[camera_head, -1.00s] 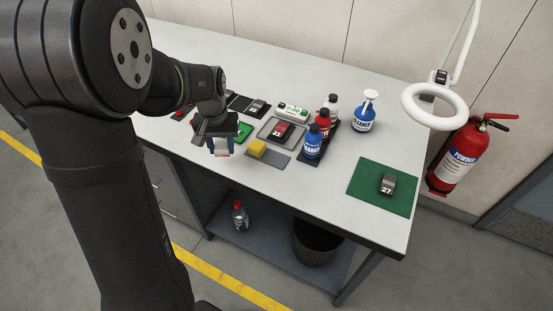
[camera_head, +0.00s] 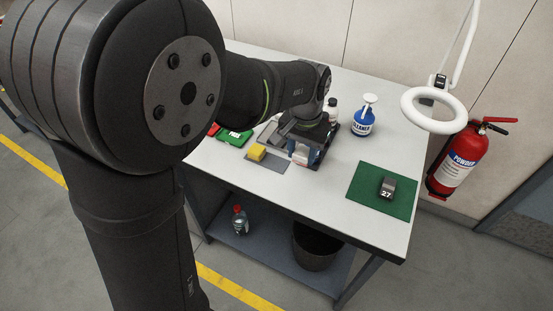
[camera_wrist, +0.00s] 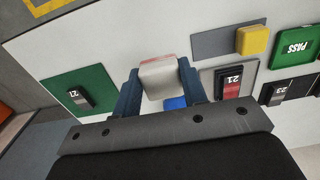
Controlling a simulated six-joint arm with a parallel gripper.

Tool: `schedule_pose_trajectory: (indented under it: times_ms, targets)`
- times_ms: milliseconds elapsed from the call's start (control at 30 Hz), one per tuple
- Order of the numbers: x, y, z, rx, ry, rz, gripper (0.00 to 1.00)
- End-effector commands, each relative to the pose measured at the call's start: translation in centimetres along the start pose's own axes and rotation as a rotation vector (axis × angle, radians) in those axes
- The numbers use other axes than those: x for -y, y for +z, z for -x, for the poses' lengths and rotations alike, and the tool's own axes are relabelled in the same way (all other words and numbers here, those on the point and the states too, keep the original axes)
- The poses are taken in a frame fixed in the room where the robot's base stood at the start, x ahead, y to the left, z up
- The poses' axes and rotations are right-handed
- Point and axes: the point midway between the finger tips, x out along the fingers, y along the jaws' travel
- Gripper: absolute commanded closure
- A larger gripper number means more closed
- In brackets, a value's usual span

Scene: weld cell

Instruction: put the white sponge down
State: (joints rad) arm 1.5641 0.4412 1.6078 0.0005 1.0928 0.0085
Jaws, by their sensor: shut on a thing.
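The white sponge (camera_wrist: 158,80), a pale block with a pinkish edge, sits between the two blue fingers of my gripper (camera_wrist: 158,84) in the wrist view. My gripper is shut on it. In the head view my gripper (camera_head: 306,152) is over the table, right of the grey mat (camera_head: 272,162); the sponge shows only as a small pale patch there. The grey mat also shows in the wrist view (camera_wrist: 213,45), apart from the sponge, with a yellow sponge (camera_wrist: 252,40) on one end and its other end bare.
A blue cleaner bottle (camera_head: 363,122) stands behind my gripper.

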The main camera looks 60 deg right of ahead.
Motion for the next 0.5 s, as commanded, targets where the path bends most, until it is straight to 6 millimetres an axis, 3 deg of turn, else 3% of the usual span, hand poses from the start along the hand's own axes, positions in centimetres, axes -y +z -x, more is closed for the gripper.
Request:
schedule_pose_trajectory:
  times_ms: [100,300,500]
  targets:
    - [2.9,-0.9,-1.9,0.004,0.000,0.008,0.82]
    - [6.9,-2.3,-4.4,0.003,0.000,0.006,0.82]
    - [8.6,-2.9,-5.5,0.001,0.000,0.003,0.82]
